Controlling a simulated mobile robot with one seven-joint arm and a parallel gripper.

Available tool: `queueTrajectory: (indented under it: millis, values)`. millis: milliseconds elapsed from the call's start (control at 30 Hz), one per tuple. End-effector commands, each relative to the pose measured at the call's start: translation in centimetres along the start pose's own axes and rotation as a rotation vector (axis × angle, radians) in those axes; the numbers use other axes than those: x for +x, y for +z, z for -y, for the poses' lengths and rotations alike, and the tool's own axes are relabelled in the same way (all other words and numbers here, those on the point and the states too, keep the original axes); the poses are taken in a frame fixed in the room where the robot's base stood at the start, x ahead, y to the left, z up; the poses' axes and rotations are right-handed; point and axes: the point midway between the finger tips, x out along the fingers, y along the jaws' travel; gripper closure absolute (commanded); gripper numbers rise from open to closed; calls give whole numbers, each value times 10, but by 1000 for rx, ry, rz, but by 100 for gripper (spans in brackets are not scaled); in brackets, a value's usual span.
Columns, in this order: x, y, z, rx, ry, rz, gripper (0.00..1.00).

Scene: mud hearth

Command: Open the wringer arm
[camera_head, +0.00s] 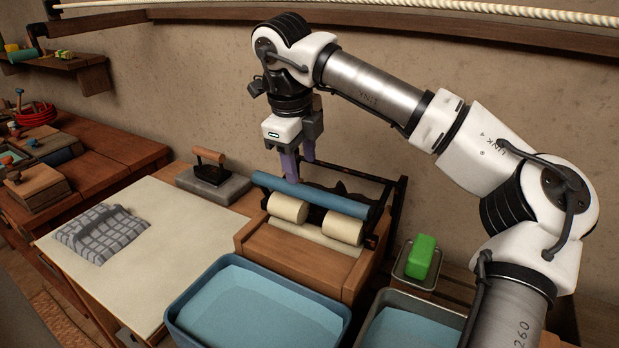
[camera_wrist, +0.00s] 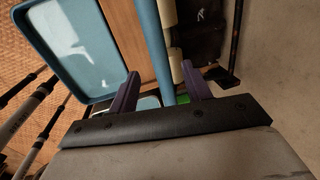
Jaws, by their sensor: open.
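The wringer (camera_head: 300,250) stands on the bench, with a wooden body, two cream rollers (camera_head: 288,208) and a dark metal frame (camera_head: 385,212) at its back and right. My gripper (camera_head: 299,167) is open and empty, pointing down over the left half of the bar. In the wrist view the blue bar (camera_wrist: 152,40) runs between the purple fingertips of my gripper (camera_wrist: 157,68). Whether they touch it is unclear.
A blue water basin (camera_head: 260,305) stands in front of the wringer, and a second basin (camera_head: 410,330) to its right. A green block (camera_head: 421,256) sits in a small tray. An iron (camera_head: 210,168) rests at left, near a folded checked cloth (camera_head: 102,233) on the pale board (camera_head: 170,225).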

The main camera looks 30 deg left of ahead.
Motion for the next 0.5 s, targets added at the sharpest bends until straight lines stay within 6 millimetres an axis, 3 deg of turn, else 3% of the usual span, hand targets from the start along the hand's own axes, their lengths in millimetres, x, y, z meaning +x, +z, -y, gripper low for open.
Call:
queueTrajectory:
  millis: [300,500]
  values:
    - [49,0,-1,-2,5,1,51]
    - [65,1,-2,-2,3,3,51]
